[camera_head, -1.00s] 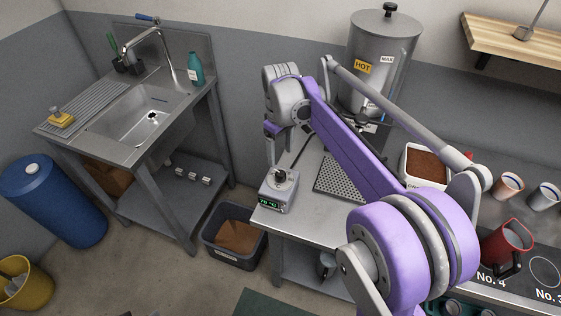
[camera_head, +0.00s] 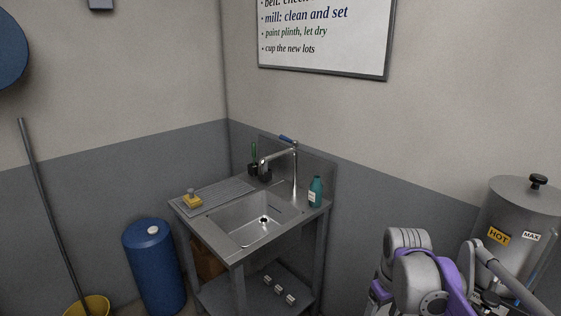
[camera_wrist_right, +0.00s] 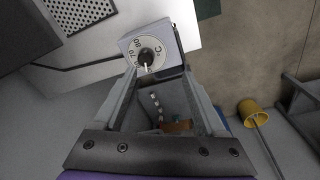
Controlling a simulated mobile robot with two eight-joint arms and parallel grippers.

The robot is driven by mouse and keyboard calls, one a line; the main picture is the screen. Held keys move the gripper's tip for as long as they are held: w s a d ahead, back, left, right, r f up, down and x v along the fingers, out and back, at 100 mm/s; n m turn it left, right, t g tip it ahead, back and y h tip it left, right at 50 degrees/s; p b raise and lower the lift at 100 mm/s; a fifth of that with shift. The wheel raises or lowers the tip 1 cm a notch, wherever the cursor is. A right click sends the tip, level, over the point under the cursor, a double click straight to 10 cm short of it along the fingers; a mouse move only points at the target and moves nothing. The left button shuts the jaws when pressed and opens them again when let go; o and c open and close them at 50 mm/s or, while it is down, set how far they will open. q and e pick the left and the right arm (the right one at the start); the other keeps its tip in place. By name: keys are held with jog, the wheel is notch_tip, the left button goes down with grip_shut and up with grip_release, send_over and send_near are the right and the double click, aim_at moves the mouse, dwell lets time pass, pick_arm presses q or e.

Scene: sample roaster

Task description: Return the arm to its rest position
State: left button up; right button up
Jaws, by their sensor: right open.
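My right arm (camera_head: 415,275), purple and grey, shows at the lower right of the head view, cut off by the bottom edge. Its gripper does not show there. In the right wrist view my right gripper (camera_wrist_right: 160,85) is open, its two grey fingers apart with nothing held between them. A pale box with a round temperature dial (camera_wrist_right: 151,52) appears beyond the fingertips; I cannot tell how close it is. My left arm and gripper are not in view.
A steel sink (camera_head: 245,220) stands in the corner with a teal bottle (camera_head: 315,192) and yellow sponge (camera_head: 192,200). A blue barrel (camera_head: 154,268) and yellow bucket (camera_head: 90,306) are left of it. A hot-water urn (camera_head: 515,235) is at right. A whiteboard (camera_head: 325,35) hangs above.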

jog(key=s+a+f+m+t, duration=0.1)
jog(key=s+a+f+t, duration=0.1)
jog(key=s, duration=0.7)
jog(key=s+a+f+m+t, duration=0.2)
jog(key=s+a+f, duration=0.3)
jog(key=s+f, duration=0.2)
jog(key=shift+s+a+f, duration=0.15)
jog(key=shift+s+a, duration=0.1)
jog(key=shift+s, duration=0.75)
